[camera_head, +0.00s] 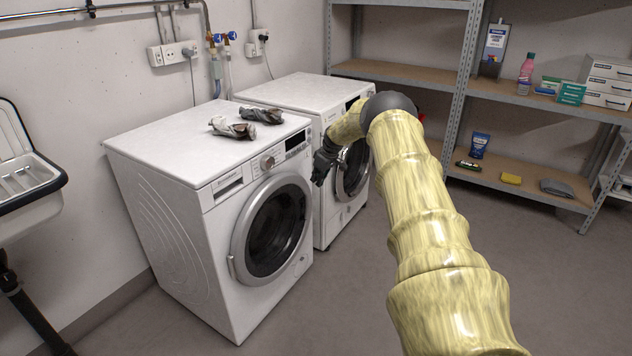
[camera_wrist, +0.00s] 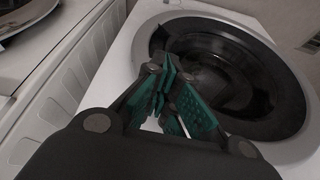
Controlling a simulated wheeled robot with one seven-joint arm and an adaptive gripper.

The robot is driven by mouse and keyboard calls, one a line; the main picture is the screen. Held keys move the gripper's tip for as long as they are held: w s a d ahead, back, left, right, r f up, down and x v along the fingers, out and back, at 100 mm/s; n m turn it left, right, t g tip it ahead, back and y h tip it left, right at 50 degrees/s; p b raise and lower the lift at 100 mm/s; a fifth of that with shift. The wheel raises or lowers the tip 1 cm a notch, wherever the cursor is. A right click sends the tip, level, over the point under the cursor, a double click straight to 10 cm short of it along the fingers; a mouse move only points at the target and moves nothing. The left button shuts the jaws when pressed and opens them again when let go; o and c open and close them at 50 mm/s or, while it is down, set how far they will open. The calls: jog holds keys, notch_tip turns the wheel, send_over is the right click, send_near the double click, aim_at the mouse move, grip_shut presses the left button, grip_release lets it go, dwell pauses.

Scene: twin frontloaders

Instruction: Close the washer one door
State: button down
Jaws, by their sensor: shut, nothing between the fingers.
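Two white front-loading machines stand side by side. The nearer left washer (camera_head: 213,236) has a round door (camera_head: 277,226) with a grey ring and dark glass; it looks flush with the front. The farther right machine (camera_head: 327,228) has a similar round door (camera_head: 354,170), partly hidden by my arm; it looks closed or nearly so. No label shows which is washer one. My gripper (camera_head: 319,178) is beside the front edge of the farther machine. In the wrist view my gripper (camera_wrist: 172,78) is shut and empty, with its fingers before a round dark door (camera_wrist: 238,85); contact cannot be told.
Two crumpled grey cloths (camera_head: 233,128) lie on the nearer washer. A sink (camera_head: 25,190) is at the left. Metal shelves (camera_head: 395,72) with boxes and bottles stand at the back right. The floor (camera_head: 335,300) before the machines is clear.

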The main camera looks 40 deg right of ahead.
jog(key=v, duration=0.8)
jog(key=shift+s+d+p, duration=0.35)
jog(key=shift+s+d, duration=0.05)
jog(key=shift+s, duration=0.05)
jog(key=shift+f, duration=0.15)
